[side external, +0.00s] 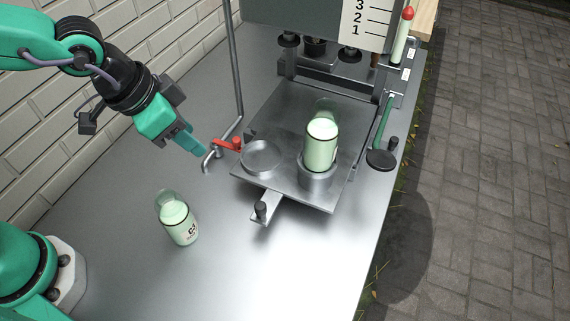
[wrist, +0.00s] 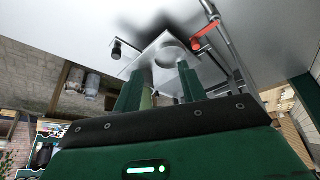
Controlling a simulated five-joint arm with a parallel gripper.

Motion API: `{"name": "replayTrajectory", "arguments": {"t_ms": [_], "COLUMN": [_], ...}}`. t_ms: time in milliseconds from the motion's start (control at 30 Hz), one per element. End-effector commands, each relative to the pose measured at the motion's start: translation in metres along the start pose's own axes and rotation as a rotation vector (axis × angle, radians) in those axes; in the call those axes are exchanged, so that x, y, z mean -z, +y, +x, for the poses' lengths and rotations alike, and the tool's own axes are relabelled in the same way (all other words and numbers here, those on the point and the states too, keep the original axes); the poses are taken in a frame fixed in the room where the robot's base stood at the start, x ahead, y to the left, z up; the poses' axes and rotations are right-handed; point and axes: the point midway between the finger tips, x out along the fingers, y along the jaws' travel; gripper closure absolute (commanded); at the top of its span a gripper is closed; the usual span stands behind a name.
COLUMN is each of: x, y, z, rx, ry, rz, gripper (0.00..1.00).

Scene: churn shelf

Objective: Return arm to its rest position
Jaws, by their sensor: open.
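My green arm comes in from the upper left in the side view. My gripper (side external: 196,147) is in the air above the table, left of the red-handled tap, with nothing seen between its fingers. In the wrist view its two green fingers (wrist: 160,92) stand apart. One bottle with pale green contents (side external: 321,146) stands on a round seat of the metal platform. Another such bottle (side external: 177,220) stands on the bare table, below my gripper in the picture. Neither bottle touches my gripper.
The metal platform (side external: 275,190) has an empty round seat (side external: 262,156) on its left. A red tap handle (side external: 228,144) and a vertical pipe (side external: 233,60) are close right of my gripper. A brick wall (side external: 40,130) runs along the left. The table's front is clear.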

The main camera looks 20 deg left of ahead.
Motion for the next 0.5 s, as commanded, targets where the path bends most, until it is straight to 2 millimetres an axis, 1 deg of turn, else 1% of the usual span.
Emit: {"name": "replayTrajectory", "arguments": {"t_ms": [33, 200, 300, 500], "x": [-0.005, -0.029, -0.046, -0.085], "y": [-0.017, -0.06, -0.081, -0.113], "z": [-0.011, -0.042, -0.058, -0.089], "rx": [0.02, 0.077, 0.112, 0.183], "ry": [0.011, 0.029, 0.038, 0.058], "rz": [-0.041, -0.156, -0.224, -0.357], "gripper": [0.59, 0.59, 0.59, 0.59]}}
